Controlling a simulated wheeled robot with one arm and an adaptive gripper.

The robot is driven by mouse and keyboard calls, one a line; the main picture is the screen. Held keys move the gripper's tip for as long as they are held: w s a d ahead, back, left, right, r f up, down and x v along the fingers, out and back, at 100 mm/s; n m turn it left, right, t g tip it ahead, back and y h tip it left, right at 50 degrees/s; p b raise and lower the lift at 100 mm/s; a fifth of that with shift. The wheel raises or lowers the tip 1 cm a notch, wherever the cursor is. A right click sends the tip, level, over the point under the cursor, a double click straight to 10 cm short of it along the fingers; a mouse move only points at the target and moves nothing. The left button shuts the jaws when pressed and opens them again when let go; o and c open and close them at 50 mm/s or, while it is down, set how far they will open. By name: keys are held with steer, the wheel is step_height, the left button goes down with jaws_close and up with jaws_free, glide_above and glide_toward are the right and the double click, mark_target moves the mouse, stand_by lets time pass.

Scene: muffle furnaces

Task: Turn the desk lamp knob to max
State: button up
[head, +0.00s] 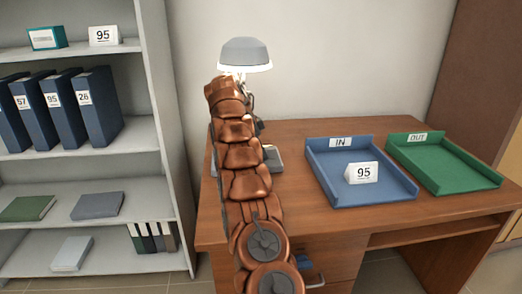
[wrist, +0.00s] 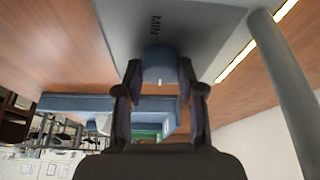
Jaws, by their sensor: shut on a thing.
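The desk lamp (head: 245,53) stands at the back left of the desk, with a grey shade. My arm hides most of its post and part of its grey base (head: 273,158). In the wrist view the base (wrist: 205,25) fills the top, with a "MIN" label beside the knob. The blue-grey knob (wrist: 159,60) has a small white mark at its lower edge. My gripper (wrist: 160,74) is shut on the knob, one finger on each side. In the head view my arm hides the gripper and knob.
The lamp post (wrist: 285,90) rises close by on the right in the wrist view. A blue IN tray (head: 325,178) holding a "95" card (head: 362,173) and a green OUT tray (head: 480,180) are on the desk's right. A shelf (head: 165,90) with binders stands left.

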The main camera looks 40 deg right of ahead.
stand_by(0.6)
steer(key=o, duration=1.1)
steer(key=shift+o, duration=0.2)
steer(key=shift+s+f, duration=0.1)
